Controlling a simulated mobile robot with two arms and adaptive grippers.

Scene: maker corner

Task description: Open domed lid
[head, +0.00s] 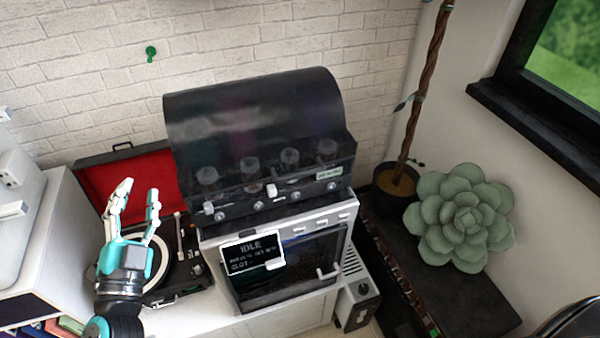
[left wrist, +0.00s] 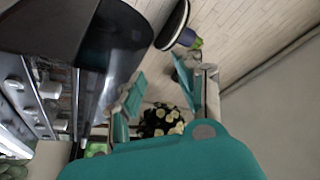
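The domed lid (head: 250,105) is a dark, smoky curved cover. It sits over a black unit (head: 290,195) with glass tubes and a row of knobs, on top of a white-and-black oven-like machine. I cannot tell for sure whether the lid is fully down. My left gripper (head: 139,195) is open and empty, fingers pointing up, left of the lid and apart from it in the picture. In the left wrist view, a dark curved surface (left wrist: 105,35), probably the lid, shows at upper left beyond the open fingers. My right gripper is not in view.
A turntable (head: 170,265) with an open red-lined case lid (head: 125,185) lies behind my left gripper. A display reading IDLE (head: 252,254) is on the machine's front. A potted plant (head: 395,190) and a large succulent (head: 460,218) stand at right. A brick wall is behind.

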